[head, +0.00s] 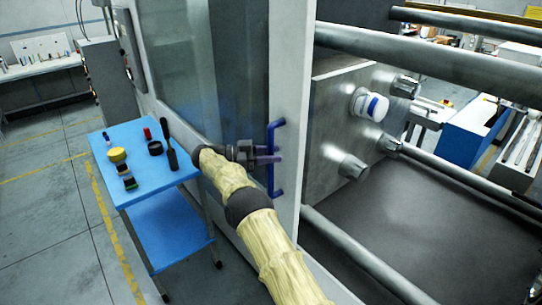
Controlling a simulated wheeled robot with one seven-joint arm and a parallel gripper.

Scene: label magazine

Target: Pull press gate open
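The press gate (291,120) is a pale grey panel with a large window (185,60); its right edge stands beside the open view into the press. A blue vertical bar handle (271,182) is fixed near that edge. My gripper (268,154) is at the middle of the handle, coming from the left, with its dark fingers level with the bar and overlapping it in the picture. The fingers are small and dark here, so I cannot tell whether they are closed on the bar. My arm reaches up from the bottom and hides part of the gate's lower area.
A blue two-shelf cart (135,185) stands left of my arm, holding small items, including a yellow-topped pot (117,155) and a dark tool (169,146). Right of the gate are thick steel bars (440,62) and a metal block with a white-and-blue round part (370,104). Floor at left is clear.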

